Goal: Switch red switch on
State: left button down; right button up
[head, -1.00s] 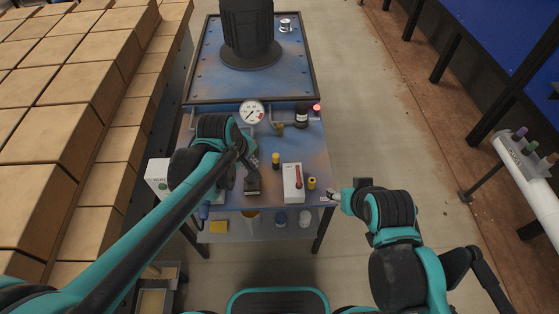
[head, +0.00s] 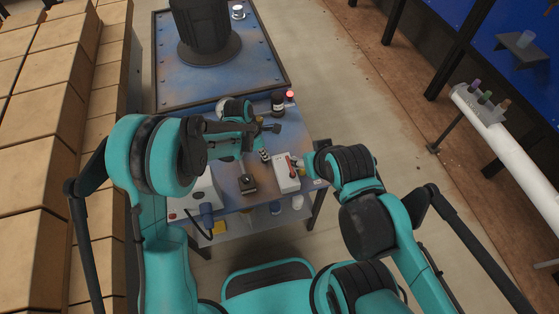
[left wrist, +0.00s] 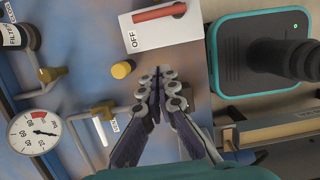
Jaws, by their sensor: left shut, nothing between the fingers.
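The white switch box (head: 286,175) stands on the worktable, with a red lever on its face. In the left wrist view the box (left wrist: 160,32) is cut by the top edge. Its red lever (left wrist: 158,12) lies along it, and the word OFF shows. My left gripper (left wrist: 163,78) is shut and empty, its fingertips just beside the box's lower edge; contact cannot be told. In the head view my left gripper (head: 265,156) is at the box's left. My right gripper (head: 304,166) is by the box's right side, mostly hidden by its arm; its jaws are unclear.
A yellow knob (left wrist: 122,69) is close to my left fingers. A red lamp (head: 290,94) is at the table's back right. A black device (head: 247,184) sits in front left.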

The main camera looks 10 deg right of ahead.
aim_at(290, 167)
pick_arm(q)
jog(key=b+x, duration=0.3)
jog(key=x, duration=0.6)
jog(key=shift+d+f, duration=0.1)
jog(key=shift+f, duration=0.3)
jog(key=d+b, duration=0.1)
jog(key=d, duration=0.2)
jog(key=shift+d+r, duration=0.1)
jog(key=shift+r, duration=0.05)
jog(key=shift+w+d+r, duration=0.1)
jog(key=shift+d+r, duration=0.05)
jog(key=shift+d, duration=0.3)
pick_arm(e)
jog(key=shift+f, duration=2.1)
jog(key=shift+d, duration=0.1)
